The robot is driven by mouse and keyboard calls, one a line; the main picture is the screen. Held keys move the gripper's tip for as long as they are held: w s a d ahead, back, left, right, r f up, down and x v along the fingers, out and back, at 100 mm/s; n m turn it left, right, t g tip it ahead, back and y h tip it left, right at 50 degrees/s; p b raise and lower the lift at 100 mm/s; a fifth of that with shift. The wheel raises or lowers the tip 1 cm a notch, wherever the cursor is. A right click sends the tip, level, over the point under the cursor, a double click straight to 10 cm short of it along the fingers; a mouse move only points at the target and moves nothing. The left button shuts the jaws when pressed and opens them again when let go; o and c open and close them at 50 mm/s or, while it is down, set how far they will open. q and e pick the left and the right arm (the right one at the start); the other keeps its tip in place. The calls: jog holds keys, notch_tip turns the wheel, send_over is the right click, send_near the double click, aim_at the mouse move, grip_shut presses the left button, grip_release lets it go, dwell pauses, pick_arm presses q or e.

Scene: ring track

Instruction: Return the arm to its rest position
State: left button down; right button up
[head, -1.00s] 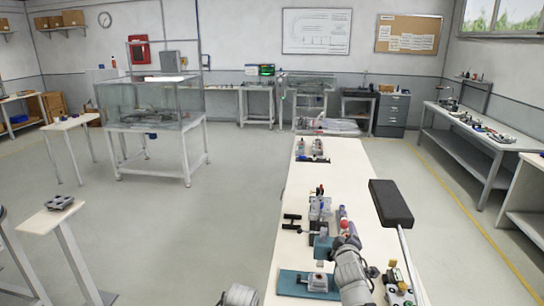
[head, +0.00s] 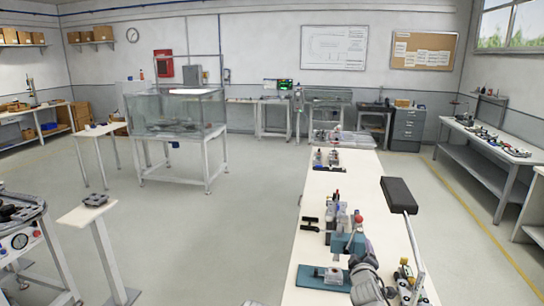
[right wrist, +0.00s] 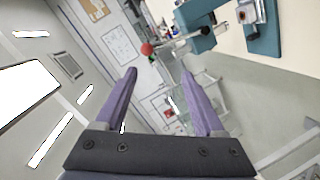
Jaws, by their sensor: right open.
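My right arm (head: 366,278) rises at the near end of the white bench in the head view, beside a teal fixture (head: 322,278). The head view does not show its fingertips clearly. In the right wrist view my right gripper (right wrist: 160,73) has its two purple fingers wide apart, with nothing between them. The teal fixture (right wrist: 265,38) is beyond the right finger there, apart from it. My left gripper is not in view; only a small grey piece shows at the bottom edge of the head view.
The long white bench (head: 325,200) carries several small devices. A dark pad on a pole (head: 398,195) stands at its right side, close to my right arm. A glass-walled tank (head: 178,115) stands at the back left. Open floor (head: 210,240) lies left of the bench.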

jog(key=s+a+f+m+g, duration=0.3)
jog(key=s+a+f+g, duration=0.2)
jog(key=a+f, duration=0.25)
jog(key=s+a+f+g+y, duration=0.1)
jog(key=s+a+f+g, duration=0.2)
jog(key=s, duration=0.4)
jog(key=s+a+f+m+g, duration=0.1)
jog(key=s+a+f+g, duration=0.2)
jog(key=s+a, duration=0.3)
jog(key=s+a+f+g+y, duration=0.1)
jog(key=s+a+f+g, duration=0.2)
jog(key=s, duration=0.5)
jog(key=shift+a+f+m+g+y, duration=0.3)
jog(key=shift+a+m+g, duration=0.1)
jog(key=shift+a+g, duration=0.25)
